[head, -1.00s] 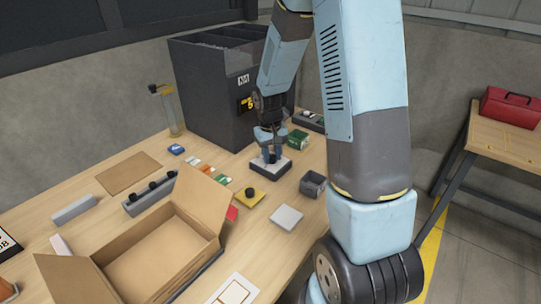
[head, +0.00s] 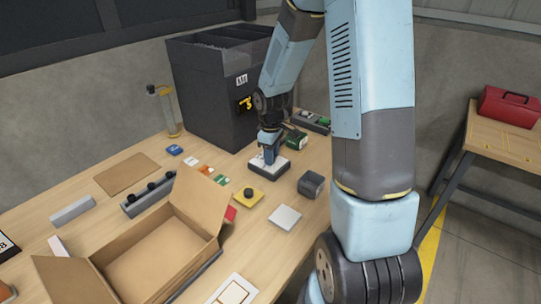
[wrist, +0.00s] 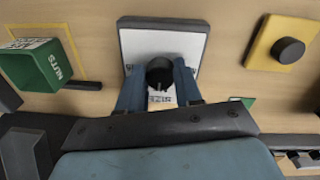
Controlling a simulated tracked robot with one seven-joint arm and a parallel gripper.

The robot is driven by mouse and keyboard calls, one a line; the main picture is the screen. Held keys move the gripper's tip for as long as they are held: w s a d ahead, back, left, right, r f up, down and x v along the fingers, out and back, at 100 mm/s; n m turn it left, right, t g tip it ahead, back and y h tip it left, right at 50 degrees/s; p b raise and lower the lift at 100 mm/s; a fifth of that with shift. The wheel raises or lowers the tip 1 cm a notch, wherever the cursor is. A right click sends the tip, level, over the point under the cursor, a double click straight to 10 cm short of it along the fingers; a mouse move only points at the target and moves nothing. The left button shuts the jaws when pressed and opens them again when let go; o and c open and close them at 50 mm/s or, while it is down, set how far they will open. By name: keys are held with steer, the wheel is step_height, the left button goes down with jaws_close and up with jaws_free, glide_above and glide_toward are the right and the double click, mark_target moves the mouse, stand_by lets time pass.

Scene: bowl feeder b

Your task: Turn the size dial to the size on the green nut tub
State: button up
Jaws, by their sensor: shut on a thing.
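The size dial is a black knob (wrist: 159,73) on a pale plate with a dark rim (wrist: 165,42); the plate also shows in the head view (head: 281,166). My gripper (head: 269,160) points down at the plate. In the wrist view its two blue fingers stand on either side of the knob, shut on it. A "SIZE" label shows upside down below the knob, partly hidden by my gripper. The knob's setting cannot be read. The green nut tub (wrist: 33,69) is at the left in the wrist view, marked "NUTS"; in the head view it (head: 297,140) stands just behind the plate. Its size is not readable.
A yellow plate with a black knob (head: 248,193) lies nearby. A small dark box (head: 311,184) stands to the right. The tall black feeder (head: 207,110) rises behind. An open cardboard box (head: 150,262) fills the front of the table.

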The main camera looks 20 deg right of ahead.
steer(key=shift+s+a, duration=0.1)
stand_by(0.5)
steer(key=o, duration=1)
steer(key=shift+o, duration=0.2)
steer(key=shift+r, duration=0.1)
step_height(320, 180, up, 13)
steer(key=shift+s+a+r, duration=0.15)
steer(key=shift+r, duration=0.05)
steer(key=shift+r, duration=0.1)
steer(key=s+r+m+t, duration=0.1)
steer(key=s+r+m, duration=0.2)
steer(key=s+r, duration=0.2)
steer(key=s+r+m+t, duration=0.2)
steer(key=s+r, duration=0.3)
steer(key=s, duration=0.6)
steer(key=s+r+m+t, duration=0.2)
steer(key=s+r+m, duration=0.2)
steer(key=s, duration=0.4)
steer(key=shift+r, duration=0.45)
